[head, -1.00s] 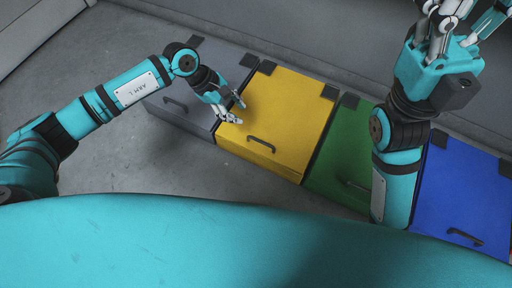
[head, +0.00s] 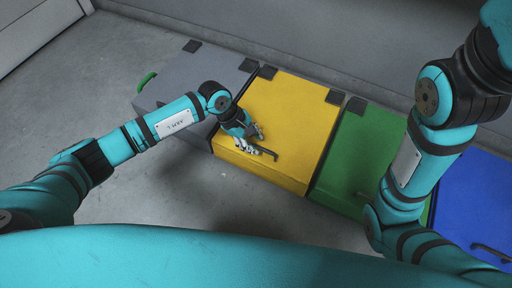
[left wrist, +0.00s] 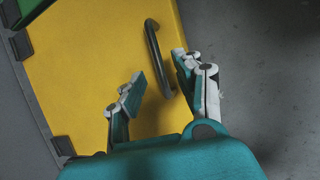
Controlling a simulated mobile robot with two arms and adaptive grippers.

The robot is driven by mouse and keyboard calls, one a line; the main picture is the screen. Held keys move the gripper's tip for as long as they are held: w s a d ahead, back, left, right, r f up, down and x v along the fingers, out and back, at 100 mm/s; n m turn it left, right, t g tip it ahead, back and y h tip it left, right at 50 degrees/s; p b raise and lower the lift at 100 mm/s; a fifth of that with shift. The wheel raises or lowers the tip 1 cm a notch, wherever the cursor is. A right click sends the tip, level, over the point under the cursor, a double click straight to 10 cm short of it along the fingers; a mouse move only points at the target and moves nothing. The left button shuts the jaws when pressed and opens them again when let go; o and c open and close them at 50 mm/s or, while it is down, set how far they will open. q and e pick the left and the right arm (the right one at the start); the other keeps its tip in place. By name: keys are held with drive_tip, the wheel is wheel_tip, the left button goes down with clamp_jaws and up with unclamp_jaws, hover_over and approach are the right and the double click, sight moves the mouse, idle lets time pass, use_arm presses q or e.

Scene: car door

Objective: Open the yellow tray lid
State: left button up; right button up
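The yellow tray lid (head: 295,110) is shut and lies flat, with black hinges along its far edge. Its dark bar handle (head: 268,153) is near the front edge. My left gripper (head: 257,141) is over the front left of the lid, close to the handle. In the left wrist view, the fingers of my left gripper (left wrist: 158,82) are spread wide, and the handle (left wrist: 158,55) shows just beyond and between the fingertips, not gripped. I cannot tell whether a finger touches it. My right gripper is out of view; only its arm shows.
A grey tray (head: 205,65) stands left of the yellow one, with a green piece (head: 147,81) at its left side. A green tray (head: 360,150) and a blue tray (head: 475,195) stand to the right, partly behind my right arm. The floor in front is clear.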

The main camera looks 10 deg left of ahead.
use_arm(q)
drive_tip(key=shift+b+x, duration=0.3)
drive_tip(key=shift+x, duration=0.75)
clamp_jaws()
